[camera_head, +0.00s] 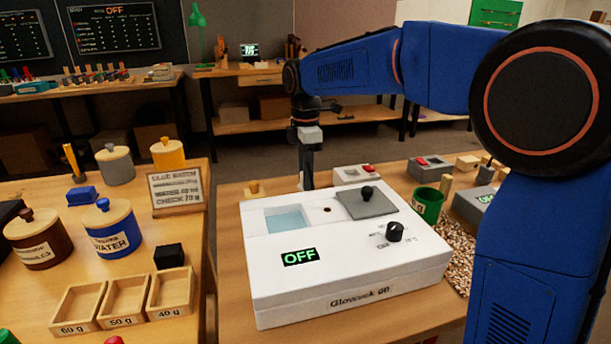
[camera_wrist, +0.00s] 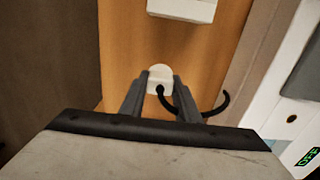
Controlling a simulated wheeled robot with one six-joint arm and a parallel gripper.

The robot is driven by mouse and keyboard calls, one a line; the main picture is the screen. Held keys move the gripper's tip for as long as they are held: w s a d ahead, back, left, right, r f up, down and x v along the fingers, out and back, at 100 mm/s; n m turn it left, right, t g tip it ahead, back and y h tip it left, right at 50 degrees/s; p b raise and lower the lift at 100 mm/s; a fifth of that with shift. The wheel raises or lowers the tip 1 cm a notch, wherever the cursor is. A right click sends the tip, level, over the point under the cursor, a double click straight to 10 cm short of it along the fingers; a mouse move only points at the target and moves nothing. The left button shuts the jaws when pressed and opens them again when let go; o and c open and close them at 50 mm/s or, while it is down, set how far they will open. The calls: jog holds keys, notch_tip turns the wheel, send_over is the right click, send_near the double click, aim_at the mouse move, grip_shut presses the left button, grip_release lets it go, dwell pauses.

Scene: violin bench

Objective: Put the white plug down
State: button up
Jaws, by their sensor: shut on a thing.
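My gripper (camera_wrist: 160,88) is shut on the white plug (camera_wrist: 159,71), a small rounded white piece between the two dark fingertips in the wrist view. A black cable (camera_wrist: 191,115) runs from the plug and curls to the right. In the head view my gripper (camera_head: 305,180) points down just behind the white Glowneck box (camera_head: 350,268), whose display reads OFF. Its tips are partly hidden by the box there. The plug is over the wooden bench top (camera_wrist: 125,45); I cannot tell whether it touches the wood.
A white block (camera_wrist: 183,8) lies ahead of the plug at the top of the wrist view. The Glowneck box (camera_wrist: 275,115) is close on the right. Bare wood lies around the plug, with the bench edge to the left. A green cup (camera_head: 428,205) stands right of the box.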

jog(key=shift+f, duration=0.1)
jog(key=o, duration=1.1)
jog(key=shift+c, duration=0.2)
notch_tip(320, 180, up, 12)
